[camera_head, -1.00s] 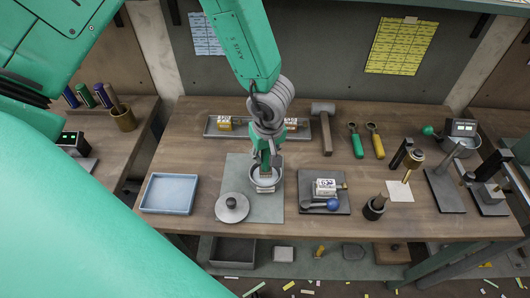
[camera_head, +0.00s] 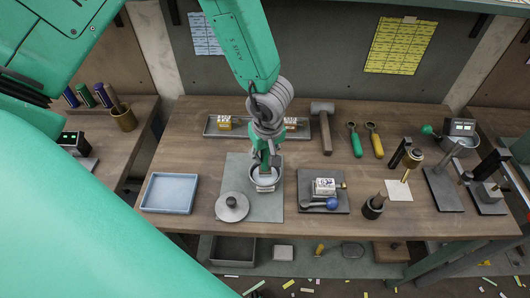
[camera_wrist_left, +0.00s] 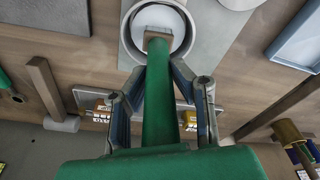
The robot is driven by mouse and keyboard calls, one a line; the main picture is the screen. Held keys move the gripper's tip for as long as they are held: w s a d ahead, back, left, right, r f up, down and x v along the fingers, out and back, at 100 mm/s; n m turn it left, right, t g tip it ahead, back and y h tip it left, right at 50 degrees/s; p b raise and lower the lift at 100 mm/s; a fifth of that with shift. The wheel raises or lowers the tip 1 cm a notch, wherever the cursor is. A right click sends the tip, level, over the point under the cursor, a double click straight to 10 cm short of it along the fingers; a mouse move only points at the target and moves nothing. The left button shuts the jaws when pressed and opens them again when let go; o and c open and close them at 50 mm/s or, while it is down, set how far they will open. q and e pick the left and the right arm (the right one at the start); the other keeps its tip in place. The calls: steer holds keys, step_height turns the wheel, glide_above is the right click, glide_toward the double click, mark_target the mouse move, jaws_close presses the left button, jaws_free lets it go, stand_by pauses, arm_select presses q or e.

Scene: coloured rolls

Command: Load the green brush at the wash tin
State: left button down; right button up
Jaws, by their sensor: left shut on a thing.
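My left gripper (camera_head: 265,164) is over the wash tin (camera_head: 265,187), pointing down. It is shut on the green brush (camera_wrist_left: 161,95), whose green handle runs between the fingers in the left wrist view. The brush's tan tip end (camera_wrist_left: 157,38) shows against the pale inside of the tin, which also shows in the wrist view (camera_wrist_left: 128,45). I cannot tell how deep the tip sits or whether it touches the liquid. The tin stands on a grey mat (camera_head: 240,165). A round grey lid (camera_head: 232,207) lies to its left. My right gripper is not in view.
A pale blue tray (camera_head: 169,193) lies at the left. A dark plate (camera_head: 312,202) with a labelled block and a blue-ended tool lies right of the mat. A hammer (camera_head: 326,130) and a long tray (camera_head: 213,131) are behind. The bench between tray and mat is clear.

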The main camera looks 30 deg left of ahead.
arm_select(q)
steer(key=shift+s+f+p, duration=0.15)
steer(key=shift+s+p, duration=0.05)
steer(key=shift+p, duration=0.2)
stand_by(1.5)
steer(key=shift+w+r+p, duration=0.2)
steer(key=shift+r+p, duration=0.1)
steer(key=shift+r, duration=3.3)
steer(key=shift+s+f, duration=0.1)
